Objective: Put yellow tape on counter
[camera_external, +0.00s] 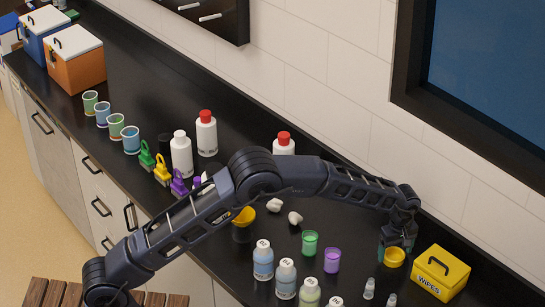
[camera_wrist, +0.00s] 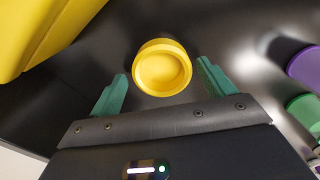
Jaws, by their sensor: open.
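A short round yellow piece with a raised rim, which I take for the yellow tape (camera_external: 394,258), is at the right part of the black counter (camera_external: 350,262). In the wrist view the yellow tape (camera_wrist: 162,68) shows ahead, between the two teal fingers. My gripper (camera_external: 396,250) points down at it, open, with a finger to either side. In the wrist view my gripper (camera_wrist: 163,72) shows dark gaps between each finger and the tape. I cannot tell how high the fingertips are above the counter.
A yellow wipes box (camera_external: 440,272) stands close on the right. A purple cup (camera_external: 332,260) and a green cup (camera_external: 309,243) stand to the left. Small grey vials (camera_external: 370,288) and labelled bottles (camera_external: 286,278) are near the front.

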